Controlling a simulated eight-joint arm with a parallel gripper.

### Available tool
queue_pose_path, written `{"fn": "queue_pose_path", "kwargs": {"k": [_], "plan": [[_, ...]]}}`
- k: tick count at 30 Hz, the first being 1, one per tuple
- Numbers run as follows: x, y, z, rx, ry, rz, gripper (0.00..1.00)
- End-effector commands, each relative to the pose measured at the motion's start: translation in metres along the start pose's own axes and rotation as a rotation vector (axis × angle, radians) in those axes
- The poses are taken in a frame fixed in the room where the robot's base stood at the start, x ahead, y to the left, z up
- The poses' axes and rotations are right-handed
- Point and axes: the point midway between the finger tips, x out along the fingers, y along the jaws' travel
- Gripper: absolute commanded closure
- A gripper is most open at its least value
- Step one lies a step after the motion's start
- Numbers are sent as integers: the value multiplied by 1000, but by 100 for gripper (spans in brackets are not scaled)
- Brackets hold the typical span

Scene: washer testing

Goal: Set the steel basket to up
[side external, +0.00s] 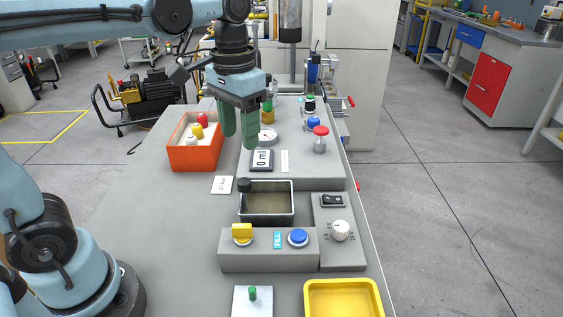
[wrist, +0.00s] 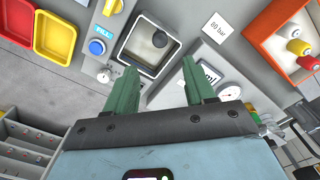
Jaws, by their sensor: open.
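My gripper (side external: 239,140) has green fingers, points down and is open and empty, above and behind the tub. In the wrist view my gripper's fingers (wrist: 159,64) are spread apart, with the tub beyond them.
An orange box (side external: 194,158) with small coloured items stands behind left. A 0 ml display (side external: 262,160), a gauge and a red-capped part (side external: 320,140) are behind the tub. A yellow knob (side external: 242,233), blue button (side external: 298,237), switch, white dial (side external: 340,230) and yellow tray (side external: 343,283) are nearer.

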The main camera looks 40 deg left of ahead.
Motion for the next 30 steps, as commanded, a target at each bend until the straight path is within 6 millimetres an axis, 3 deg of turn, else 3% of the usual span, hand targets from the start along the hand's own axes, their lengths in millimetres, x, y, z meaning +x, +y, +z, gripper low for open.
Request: {"fn": "queue_pose_path", "kwargs": {"k": [18, 30], "plan": [[88, 0, 0, -1, 4, -1, 46], [108, 0, 0, -1, 5, -1, 46]]}}
